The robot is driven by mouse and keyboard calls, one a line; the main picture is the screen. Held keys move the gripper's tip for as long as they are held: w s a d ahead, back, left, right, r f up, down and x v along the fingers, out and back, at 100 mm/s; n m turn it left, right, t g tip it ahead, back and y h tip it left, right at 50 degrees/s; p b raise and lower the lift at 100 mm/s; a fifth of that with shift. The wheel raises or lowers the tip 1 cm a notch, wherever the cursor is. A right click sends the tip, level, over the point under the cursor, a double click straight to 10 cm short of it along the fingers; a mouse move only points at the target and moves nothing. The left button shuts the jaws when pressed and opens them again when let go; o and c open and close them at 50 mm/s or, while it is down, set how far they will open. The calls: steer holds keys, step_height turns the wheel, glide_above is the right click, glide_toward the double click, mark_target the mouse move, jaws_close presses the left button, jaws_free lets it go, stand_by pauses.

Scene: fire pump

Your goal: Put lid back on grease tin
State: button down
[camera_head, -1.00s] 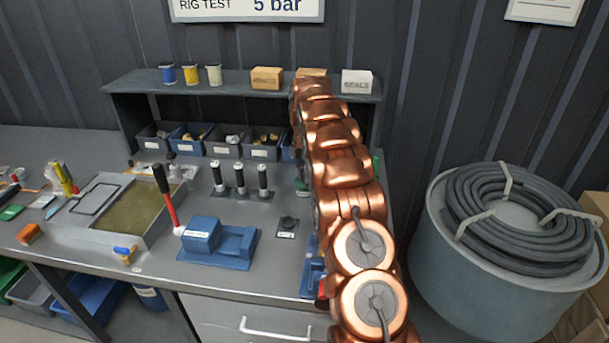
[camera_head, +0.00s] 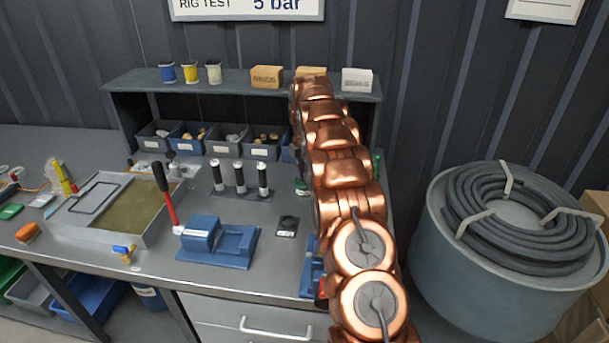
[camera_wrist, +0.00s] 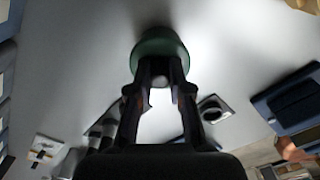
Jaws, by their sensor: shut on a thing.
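In the wrist view, my gripper (camera_wrist: 160,72) has its two fingers against a dark green round piece (camera_wrist: 160,44), which looks like the grease tin or its lid. A small pale round knob or spot (camera_wrist: 160,82) shows between the fingers. The fingers are closed on part of this piece, and I cannot tell lid from tin from this angle. In the head view, a bit of green (camera_head: 302,186) shows at the left edge of my arm, above the bench. My arm hides the gripper and most of that area there.
Three upright black-and-white cylinders (camera_head: 239,178) stand behind. A shelf (camera_head: 235,85) with bins spans the back. A hose drum (camera_head: 510,265) stands at the right.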

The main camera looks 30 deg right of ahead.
stand_by(0.4)
steer(key=c, duration=0.5)
jaws_free()
steer(key=shift+r, duration=0.1)
steer(key=shift+r+p, duration=1.1)
steer(key=shift+r, duration=2.35)
jaws_close()
steer(key=shift+f+b, duration=1.35)
steer(key=shift+f, duration=1.4)
